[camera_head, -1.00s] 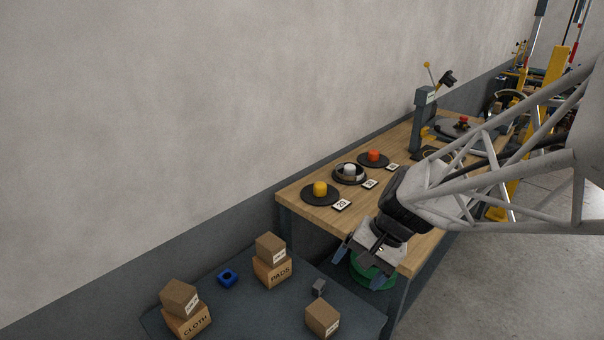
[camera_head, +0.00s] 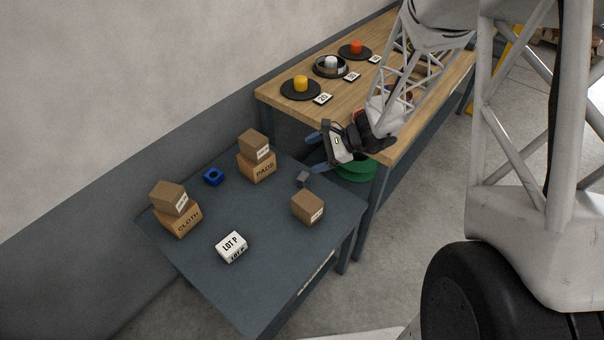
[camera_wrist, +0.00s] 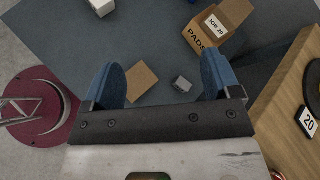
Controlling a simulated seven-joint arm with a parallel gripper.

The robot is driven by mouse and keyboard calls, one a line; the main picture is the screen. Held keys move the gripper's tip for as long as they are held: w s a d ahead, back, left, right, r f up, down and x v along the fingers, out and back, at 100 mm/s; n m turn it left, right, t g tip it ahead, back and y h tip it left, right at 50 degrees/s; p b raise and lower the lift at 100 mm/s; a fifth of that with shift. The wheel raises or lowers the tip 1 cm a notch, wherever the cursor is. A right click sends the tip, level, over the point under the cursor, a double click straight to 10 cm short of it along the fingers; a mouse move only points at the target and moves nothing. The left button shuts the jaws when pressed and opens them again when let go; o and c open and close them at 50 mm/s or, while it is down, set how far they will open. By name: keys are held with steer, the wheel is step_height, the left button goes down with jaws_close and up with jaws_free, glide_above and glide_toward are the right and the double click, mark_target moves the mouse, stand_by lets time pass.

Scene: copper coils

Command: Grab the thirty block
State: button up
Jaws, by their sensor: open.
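A small grey block (camera_head: 303,179) sits on the dark table (camera_head: 275,265), between two brown boxes. It also shows in the wrist view (camera_wrist: 182,84), between my fingers in the picture and nearer the right one. I can read no number on it. My gripper (camera_head: 318,152) is open, with blue fingers apart and nothing between them, above the table's far right side. The fingers also show in the wrist view (camera_wrist: 162,78). A blue block with a dark hole (camera_head: 213,177) lies farther left. No readable "30" shows on any block.
A brown box (camera_head: 307,207), stacked PADS boxes (camera_head: 262,167), CLOTH boxes (camera_head: 180,218) and a white LOT P box (camera_head: 231,247) stand around. The wooden bench (camera_head: 400,145) carries yellow (camera_head: 301,83), white (camera_head: 331,62) and orange (camera_head: 356,47) pieces. A card reads 20 (camera_wrist: 308,121).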

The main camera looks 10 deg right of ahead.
steer(key=w+d+f+m+t, duration=0.25)
steer(key=w+f+m, duration=0.3)
steer(key=f, duration=0.55)
steer(key=m+t, duration=0.3)
steer(key=m, duration=0.2)
glide_toward(307, 179)
steer(key=shift+x, duration=0.9)
steer(key=shift+s+a+r, duration=0.1)
steer(key=shift+a, duration=0.05)
steer(key=shift+t, duration=0.25)
steer(key=shift+x, duration=1.3)
steer(key=shift+a, duration=0.1)
steer(key=shift+x, duration=2.55)
steer(key=shift+s, duration=0.1)
steer(key=c, duration=1.4)
